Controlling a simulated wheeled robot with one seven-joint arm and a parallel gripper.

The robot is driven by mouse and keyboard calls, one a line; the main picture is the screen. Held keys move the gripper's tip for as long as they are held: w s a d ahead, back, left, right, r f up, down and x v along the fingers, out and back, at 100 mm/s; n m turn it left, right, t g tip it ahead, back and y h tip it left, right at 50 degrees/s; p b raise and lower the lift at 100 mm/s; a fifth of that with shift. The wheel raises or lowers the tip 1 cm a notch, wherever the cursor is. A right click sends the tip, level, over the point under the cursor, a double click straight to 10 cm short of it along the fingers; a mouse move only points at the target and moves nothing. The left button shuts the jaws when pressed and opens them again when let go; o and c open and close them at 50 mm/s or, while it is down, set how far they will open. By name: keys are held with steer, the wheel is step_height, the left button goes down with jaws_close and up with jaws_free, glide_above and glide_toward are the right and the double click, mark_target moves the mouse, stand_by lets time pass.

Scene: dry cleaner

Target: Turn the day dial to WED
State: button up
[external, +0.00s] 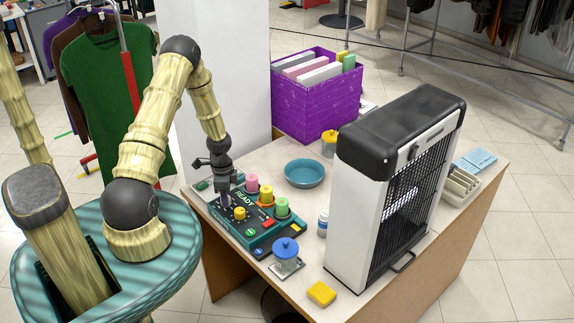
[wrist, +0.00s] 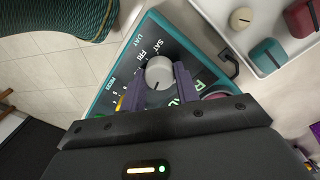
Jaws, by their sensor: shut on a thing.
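The day dial (wrist: 159,72) is a round pale grey knob on a dark panel with a teal rim, seen in the wrist view. SAT and FRI are legible beside it; the other day labels are too small or covered, and WED cannot be made out. A small dark mark shows on the knob's lower side; which day it meets is unclear. My gripper (wrist: 158,86) is shut on the dial, with a purple-grey finger on each side. In the external view my gripper (external: 223,200) points down at the far left part of the teal console (external: 262,256) and hides the dial.
A blue-lidded jar (external: 286,249), teal bowl (external: 305,173) and tall black-and-white heater-like unit (external: 358,215) stand nearby on the table. A purple file box (external: 318,103) is behind. A white tray (wrist: 262,62) lies beside the panel.

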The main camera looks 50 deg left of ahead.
steer(key=shift+m+p, duration=0.4)
steer(key=shift+m, duration=1.2)
steer(key=o, duration=1)
steer(key=r, duration=1.7)
steer(key=shift+w+a+r+b, duration=0.2)
steer(key=shift+w+b, duration=0.05)
steer(key=shift+b, duration=0.1)
steer(key=shift+d, duration=0.1)
